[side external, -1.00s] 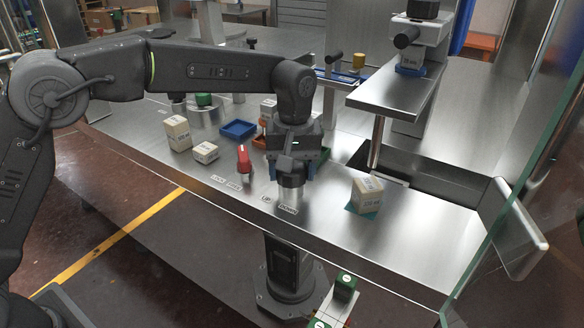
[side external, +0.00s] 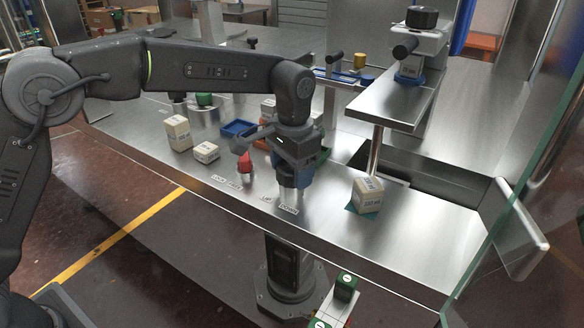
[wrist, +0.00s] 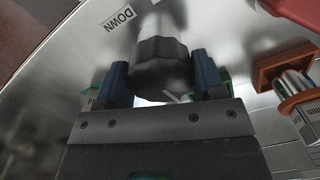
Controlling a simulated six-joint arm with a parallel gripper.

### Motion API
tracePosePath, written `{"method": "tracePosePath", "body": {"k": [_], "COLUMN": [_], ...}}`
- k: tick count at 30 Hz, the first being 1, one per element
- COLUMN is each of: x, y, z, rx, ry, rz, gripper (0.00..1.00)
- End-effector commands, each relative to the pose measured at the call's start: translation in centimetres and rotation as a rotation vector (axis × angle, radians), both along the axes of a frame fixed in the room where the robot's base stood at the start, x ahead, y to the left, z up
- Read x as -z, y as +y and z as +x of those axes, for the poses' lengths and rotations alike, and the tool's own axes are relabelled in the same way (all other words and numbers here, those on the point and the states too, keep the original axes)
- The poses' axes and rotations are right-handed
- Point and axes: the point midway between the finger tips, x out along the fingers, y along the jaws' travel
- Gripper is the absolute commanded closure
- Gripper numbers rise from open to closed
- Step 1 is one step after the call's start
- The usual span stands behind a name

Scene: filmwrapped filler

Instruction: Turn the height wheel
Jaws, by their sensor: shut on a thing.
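The height wheel (side external: 287,180) is a dark, ribbed knob on a metal shaft at the front of the steel bench. It also shows in the wrist view (wrist: 160,62). My gripper (side external: 296,170) is shut on it from above, with a blue finger on each side of the wheel in the wrist view (wrist: 160,82). Labels UP and DOWN lie beside the shaft; the DOWN label (wrist: 119,18) is clear in the wrist view. A raised metal platform (side external: 395,103) on a post stands at the right, carrying a unit with a black knob (side external: 422,17).
A red lever (side external: 244,167) stands just left of my gripper, by LOCK and FREE labels. Labelled boxes (side external: 177,133) and a blue tray (side external: 238,129) are behind. A box (side external: 367,194) sits on a teal pad to the right. Glass (side external: 530,150) bounds the right side.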

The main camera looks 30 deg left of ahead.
Motion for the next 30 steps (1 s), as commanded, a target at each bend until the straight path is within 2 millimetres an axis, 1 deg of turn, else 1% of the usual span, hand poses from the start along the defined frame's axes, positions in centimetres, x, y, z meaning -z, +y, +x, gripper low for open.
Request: {"method": "tracePosePath", "body": {"k": [30], "x": [-0.13], "y": [0.12], "z": [0.05], "rx": [0.962], "ry": [-0.003], "rz": [0.0], "gripper": [0.61]}}
